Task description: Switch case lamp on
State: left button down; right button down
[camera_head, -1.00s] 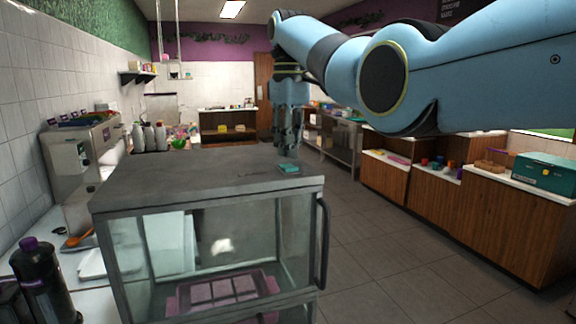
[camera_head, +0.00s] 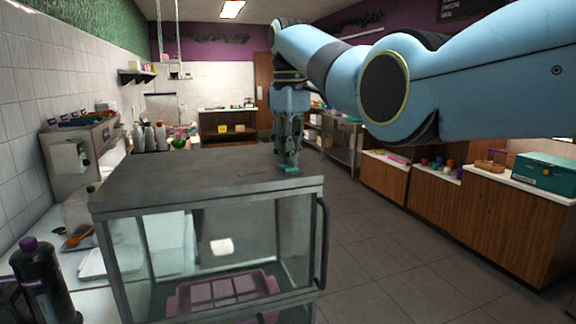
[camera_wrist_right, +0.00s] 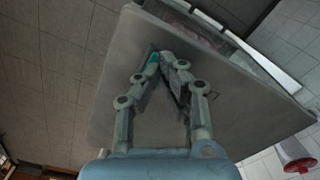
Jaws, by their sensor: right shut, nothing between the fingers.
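The glass display case (camera_head: 215,245) stands in front of me with a dark grey top and a black handle on its right edge. A white light patch (camera_head: 222,246) shows inside the case. My left gripper is not in view.
A purple tray (camera_head: 222,288) lies inside the case. A dark bottle with a purple cap (camera_head: 42,280) stands on the counter at the left. A coffee machine (camera_head: 82,160) is behind it. Wooden counters with a teal box (camera_head: 545,176) are at the right; floor between is clear.

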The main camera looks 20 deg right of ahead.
aim_at(290, 167)
jog(key=shift+f, duration=0.45)
jog(key=shift+r, duration=3.5)
